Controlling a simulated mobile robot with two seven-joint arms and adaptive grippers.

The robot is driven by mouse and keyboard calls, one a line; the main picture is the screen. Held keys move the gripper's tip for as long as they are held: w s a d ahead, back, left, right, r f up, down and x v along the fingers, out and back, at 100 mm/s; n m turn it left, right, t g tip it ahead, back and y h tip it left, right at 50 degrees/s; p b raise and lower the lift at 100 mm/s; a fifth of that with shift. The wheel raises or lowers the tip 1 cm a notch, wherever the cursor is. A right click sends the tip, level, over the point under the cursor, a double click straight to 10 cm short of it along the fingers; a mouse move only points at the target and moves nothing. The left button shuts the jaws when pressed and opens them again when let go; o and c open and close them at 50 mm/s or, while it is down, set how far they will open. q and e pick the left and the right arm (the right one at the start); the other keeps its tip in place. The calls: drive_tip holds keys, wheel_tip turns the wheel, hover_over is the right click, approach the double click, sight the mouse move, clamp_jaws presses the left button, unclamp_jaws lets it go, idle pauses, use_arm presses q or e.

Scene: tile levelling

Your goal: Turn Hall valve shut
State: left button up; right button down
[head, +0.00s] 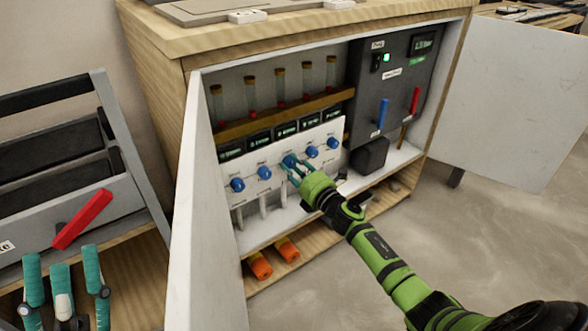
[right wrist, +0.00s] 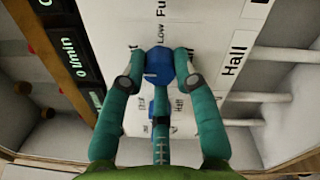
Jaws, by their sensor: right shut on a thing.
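The white valve panel (head: 250,196) inside the open cabinet carries a row of several blue knobs. My right gripper (head: 290,170) reaches in from the lower right and is closed around the middle knob (head: 289,160). In the right wrist view the teal fingers (right wrist: 159,78) press the blue knob (right wrist: 158,62) from both sides, and a third finger lies below it. A label reading Hall is printed beside this knob. The knob's pointer is too small to read. My left gripper (head: 62,283) is at the lower left, empty, fingers apart, away from the panel.
Small displays (head: 286,130) and glass tubes (head: 280,84) sit above the knobs. A grey unit (head: 395,80) with blue and red levers stands to the right. Open doors (head: 205,215) flank the cabinet. Orange cylinders (head: 287,249) lie below. A grey toolbox (head: 85,170) stands at left.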

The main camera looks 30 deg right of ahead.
drive_tip(key=shift+n, duration=0.3)
drive_tip(key=c, duration=0.9)
unclamp_jaws()
drive_tip(key=shift+c, duration=0.2)
drive_tip(key=shift+s, duration=0.15)
drive_tip(key=s+d, duration=0.1)
drive_tip(key=s, duration=1)
drive_tip(key=shift+s+d+f, duration=0.25)
drive_tip(key=shift+d, duration=0.05)
